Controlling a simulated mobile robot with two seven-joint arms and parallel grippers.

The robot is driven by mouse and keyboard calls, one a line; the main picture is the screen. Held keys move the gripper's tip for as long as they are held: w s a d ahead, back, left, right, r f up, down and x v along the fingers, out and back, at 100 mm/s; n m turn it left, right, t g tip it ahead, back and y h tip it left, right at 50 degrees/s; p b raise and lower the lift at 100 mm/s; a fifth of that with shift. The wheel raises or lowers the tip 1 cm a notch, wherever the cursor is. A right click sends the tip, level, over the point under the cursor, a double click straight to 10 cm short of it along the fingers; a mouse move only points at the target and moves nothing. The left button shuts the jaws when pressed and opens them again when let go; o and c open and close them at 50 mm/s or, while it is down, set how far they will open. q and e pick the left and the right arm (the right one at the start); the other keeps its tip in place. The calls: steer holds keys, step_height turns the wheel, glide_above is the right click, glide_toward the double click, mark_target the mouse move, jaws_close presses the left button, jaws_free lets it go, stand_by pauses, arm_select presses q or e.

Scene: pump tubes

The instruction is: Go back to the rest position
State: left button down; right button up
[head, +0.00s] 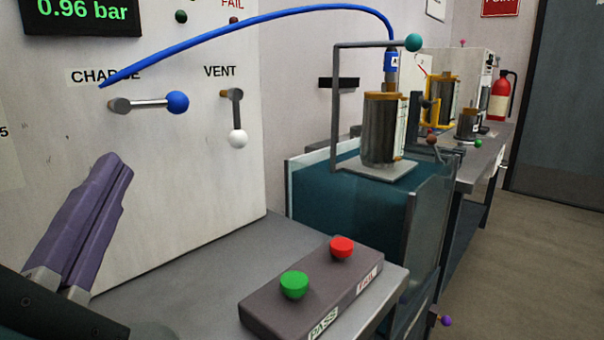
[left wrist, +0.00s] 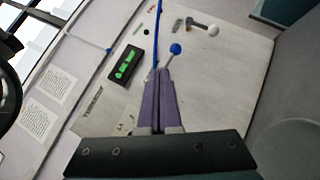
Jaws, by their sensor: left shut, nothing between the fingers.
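My left gripper (head: 115,165) shows at the lower left of the head view, its purple fingers shut and empty. It is in front of the white panel (head: 215,190), below the CHARGE lever (head: 150,104) with the blue knob, and apart from it. In the left wrist view the shut fingers (left wrist: 158,85) point toward the panel, with the blue knob (left wrist: 175,49) just beyond their tips. The CHARGE lever lies level; the VENT lever (head: 236,110) with the white knob hangs down. My right gripper is in neither view.
A box with a green PASS button (head: 294,284) and a red button (head: 341,246) sits on the grey bench (head: 200,300). A teal tank (head: 345,205) with a metal cylinder (head: 382,130) on top stands to the right. A blue hose (head: 250,20) arches above. A display (head: 80,12) reads 0.96 bar.

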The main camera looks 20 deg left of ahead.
arm_select(q)
steer(key=w+d+r+m+g+h+p, duration=0.1)
steer(key=d+r+m+g+h+p, duration=0.25)
steer(key=d+m+h+p, duration=0.65)
steer(key=d+r+m+g+h+p, duration=0.35)
steer(key=m+h+p, duration=0.3)
steer(key=m, duration=0.65)
steer(key=s+a+m+g+y+p, duration=0.6)
steer(key=s+a+g+p, duration=0.35)
steer(key=s+p, duration=0.2)
step_height(320, 180, up, 38)
steer(key=s+a+p, duration=0.1)
steer(key=p, duration=3.5)
steer(key=shift+f+m+p, duration=0.15)
steer(key=shift+m+p, duration=0.15)
steer(key=shift+p, duration=0.1)
